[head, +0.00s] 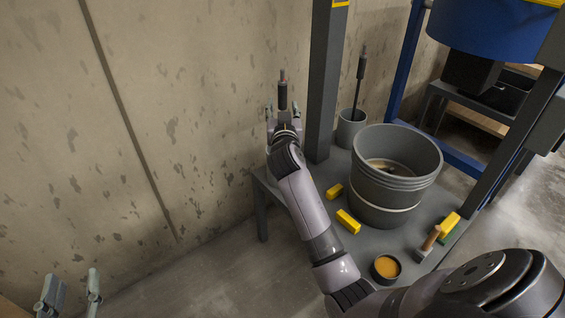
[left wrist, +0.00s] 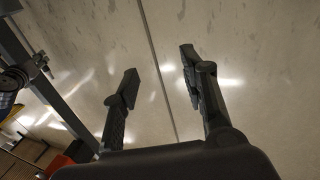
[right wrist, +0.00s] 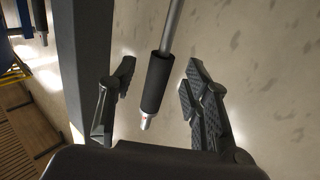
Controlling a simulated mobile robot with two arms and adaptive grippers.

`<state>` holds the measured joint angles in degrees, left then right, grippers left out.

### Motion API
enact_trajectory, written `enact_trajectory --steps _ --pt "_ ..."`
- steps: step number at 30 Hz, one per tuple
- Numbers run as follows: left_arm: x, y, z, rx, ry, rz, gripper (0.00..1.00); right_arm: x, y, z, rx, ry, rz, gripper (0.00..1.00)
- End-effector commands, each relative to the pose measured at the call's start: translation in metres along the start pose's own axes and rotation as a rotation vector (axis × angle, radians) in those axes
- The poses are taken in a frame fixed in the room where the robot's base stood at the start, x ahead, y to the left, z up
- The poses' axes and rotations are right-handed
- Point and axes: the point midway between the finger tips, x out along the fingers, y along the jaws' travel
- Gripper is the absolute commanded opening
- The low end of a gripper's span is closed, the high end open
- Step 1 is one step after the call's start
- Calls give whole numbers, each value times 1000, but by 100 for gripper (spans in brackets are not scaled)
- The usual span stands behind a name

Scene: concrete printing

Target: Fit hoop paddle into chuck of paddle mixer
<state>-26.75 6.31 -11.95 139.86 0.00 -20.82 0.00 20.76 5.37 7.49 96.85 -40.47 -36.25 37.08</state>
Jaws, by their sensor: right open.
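A paddle rod (head: 282,95) with a dark sleeve and a bare metal tip stands upright near the wall. My right gripper (head: 283,112) is open, with a finger to either side of the rod in the head view. In the right wrist view the dark sleeve (right wrist: 156,82) shows between the open fingers (right wrist: 158,88), with a gap to each. The rod's far end is out of view, so I cannot tell whether it has a hoop. A similar rod (head: 360,72) stands in a grey pot. My left gripper (head: 70,292) is open and empty. I cannot make out the mixer's chuck.
A large grey bucket (head: 384,205), the small pot (head: 350,128), yellow blocks (head: 348,221), a brush (head: 428,240) and a tub of orange material (head: 386,267) stand on a low table. A grey post (head: 325,80) rises close to my right gripper. A blue drum (head: 495,30) hangs at right.

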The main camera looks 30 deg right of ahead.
Motion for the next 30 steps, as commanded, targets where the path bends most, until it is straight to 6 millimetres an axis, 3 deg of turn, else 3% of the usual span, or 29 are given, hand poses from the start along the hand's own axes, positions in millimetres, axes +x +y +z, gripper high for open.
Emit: enact_trajectory --steps 6,15,30 --pt "1 4 -25 -3 147 8 40 29 0 0 -1 2 0 44" --pt "0 4 -30 -4 169 9 40 32 0 0 0 1 0 43" --pt "0 4 -30 -3 168 8 40 32 0 0 0 0 0 10"
